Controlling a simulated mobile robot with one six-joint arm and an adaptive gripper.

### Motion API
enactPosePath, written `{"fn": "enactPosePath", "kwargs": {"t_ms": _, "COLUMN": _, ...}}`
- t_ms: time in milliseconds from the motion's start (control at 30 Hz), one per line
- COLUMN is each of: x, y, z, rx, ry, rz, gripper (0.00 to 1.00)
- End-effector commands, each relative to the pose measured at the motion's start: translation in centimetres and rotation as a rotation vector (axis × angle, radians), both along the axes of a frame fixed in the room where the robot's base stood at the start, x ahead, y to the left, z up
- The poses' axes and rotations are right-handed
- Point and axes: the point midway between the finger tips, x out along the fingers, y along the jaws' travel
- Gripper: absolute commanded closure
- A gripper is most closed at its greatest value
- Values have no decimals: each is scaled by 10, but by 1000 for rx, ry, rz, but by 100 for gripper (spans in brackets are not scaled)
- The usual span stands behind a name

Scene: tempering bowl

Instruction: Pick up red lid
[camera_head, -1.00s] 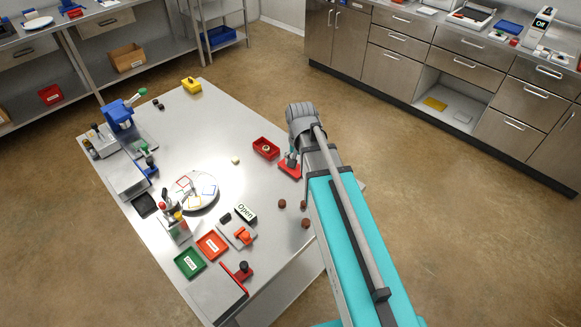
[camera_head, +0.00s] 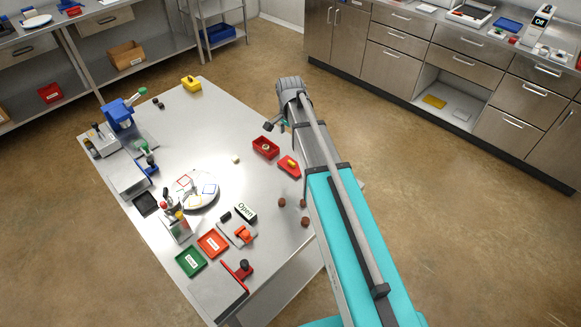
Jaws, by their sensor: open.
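The red lid (camera_head: 289,166) lies flat on the steel table, with a small yellow piece on its top. It is just right of a small open red box (camera_head: 265,148), which has a pale round thing inside. My gripper (camera_head: 276,126) is above and beyond the lid in the picture, near the table's far right edge. It is open and apart from the lid, and I see nothing in it. My arm partly hides the gripper.
Several brown balls (camera_head: 304,203) lie near the lid beside my arm. An "Open" sign block (camera_head: 245,211), a round white plate (camera_head: 208,199), an orange tray (camera_head: 212,244) and a green tray (camera_head: 191,262) stand nearer. The table's far middle is mostly clear.

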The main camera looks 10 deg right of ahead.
Motion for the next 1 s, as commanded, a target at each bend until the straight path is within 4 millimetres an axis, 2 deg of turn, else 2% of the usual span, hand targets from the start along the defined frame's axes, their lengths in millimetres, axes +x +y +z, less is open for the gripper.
{"fn": "enactPosePath", "kwargs": {"t_ms": 1000, "x": 0, "y": 1, "z": -73, "rx": 0, "ry": 0, "rz": 3, "gripper": 9}}
